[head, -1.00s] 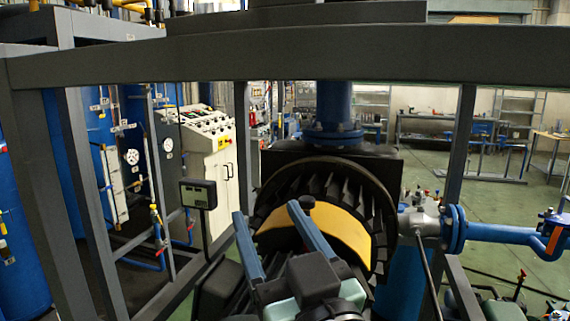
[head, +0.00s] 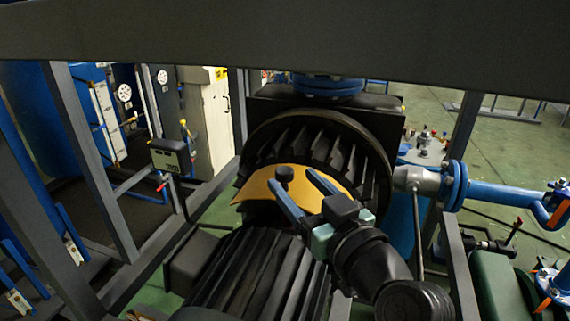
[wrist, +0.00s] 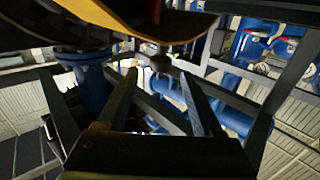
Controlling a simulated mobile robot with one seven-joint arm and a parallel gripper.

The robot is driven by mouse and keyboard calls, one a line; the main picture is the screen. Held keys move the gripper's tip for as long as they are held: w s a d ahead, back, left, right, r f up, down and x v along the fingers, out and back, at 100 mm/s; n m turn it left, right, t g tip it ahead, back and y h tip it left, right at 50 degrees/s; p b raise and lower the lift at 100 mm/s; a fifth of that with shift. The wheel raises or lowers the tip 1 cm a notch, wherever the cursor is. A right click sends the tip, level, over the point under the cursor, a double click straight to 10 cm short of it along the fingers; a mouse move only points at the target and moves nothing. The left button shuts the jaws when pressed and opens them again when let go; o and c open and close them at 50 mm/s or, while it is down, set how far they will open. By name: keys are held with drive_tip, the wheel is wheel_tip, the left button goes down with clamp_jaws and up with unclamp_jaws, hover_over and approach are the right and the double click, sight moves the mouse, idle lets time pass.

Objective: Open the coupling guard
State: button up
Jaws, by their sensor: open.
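My gripper (head: 291,178) has two blue fingers, open and empty, pointing at the guard. The guard's underside is partly hidden.
A ribbed black motor (head: 245,270) lies below and left of my gripper. A grey frame beam (head: 300,45) crosses above, with posts on both sides. A blue pipe (head: 500,193) runs at right. A small display box (head: 170,154) stands at left.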

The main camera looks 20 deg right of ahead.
sight(288, 175)
drive_tip(key=w, duration=0.2)
drive_tip(key=w+a, duration=0.1)
drive_tip(key=w, duration=0.1)
drive_tip(key=shift+w, duration=0.4)
clamp_jaws()
idle(1.1)
